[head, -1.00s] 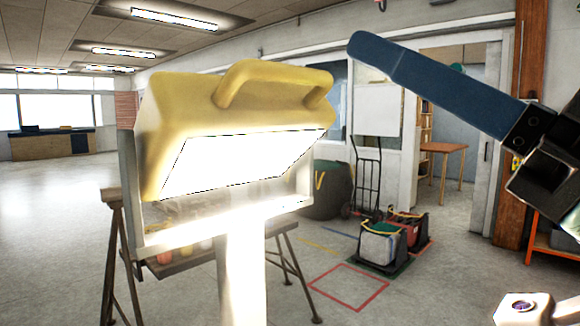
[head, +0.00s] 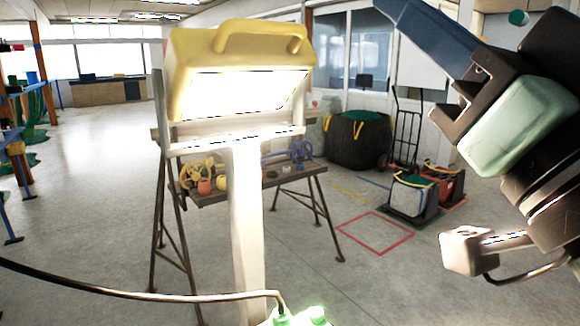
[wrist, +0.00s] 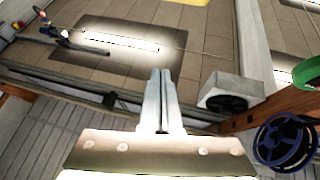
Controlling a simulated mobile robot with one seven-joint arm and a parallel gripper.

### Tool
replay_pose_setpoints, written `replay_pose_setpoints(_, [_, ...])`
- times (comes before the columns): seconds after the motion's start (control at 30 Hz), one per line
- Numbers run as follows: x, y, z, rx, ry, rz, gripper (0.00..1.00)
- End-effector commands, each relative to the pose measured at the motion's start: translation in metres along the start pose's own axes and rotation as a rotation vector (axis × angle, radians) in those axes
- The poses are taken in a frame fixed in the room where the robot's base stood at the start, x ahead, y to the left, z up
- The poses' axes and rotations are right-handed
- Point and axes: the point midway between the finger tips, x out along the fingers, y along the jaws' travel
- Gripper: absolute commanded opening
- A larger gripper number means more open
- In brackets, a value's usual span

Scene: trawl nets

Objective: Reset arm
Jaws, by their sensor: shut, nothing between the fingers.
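My gripper (wrist: 161,72) is shut and empty. In the wrist view its two pale fingers lie side by side, pointing up toward the ceiling area of the picture. In the head view my gripper's blue finger (head: 432,28) reaches up at the upper right, its tip near the top edge. The dark and pale green links behind it are my own arm. The gripper is to the right of a lit yellow work lamp (head: 240,75) and touches nothing that I can see.
The lamp's white post stands close in front. Behind it is a trestle bench (head: 260,178) with small items.

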Motion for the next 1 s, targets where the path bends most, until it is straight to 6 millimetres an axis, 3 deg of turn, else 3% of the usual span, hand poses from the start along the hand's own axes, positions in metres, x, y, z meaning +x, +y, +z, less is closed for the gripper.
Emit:
replay_pose_setpoints(0.2, [0.024,-0.025,0.011,-0.096,0.088,0.138,0.0])
replay_pose_setpoints(0.5, [0.021,-0.074,-0.001,-0.275,0.234,0.269,0.0])
replay_pose_setpoints(0.67, [0.017,-0.084,-0.006,-0.315,0.265,0.29,0.0])
replay_pose_setpoints(1.0, [0.017,-0.084,-0.006,-0.316,0.265,0.29,0.0])
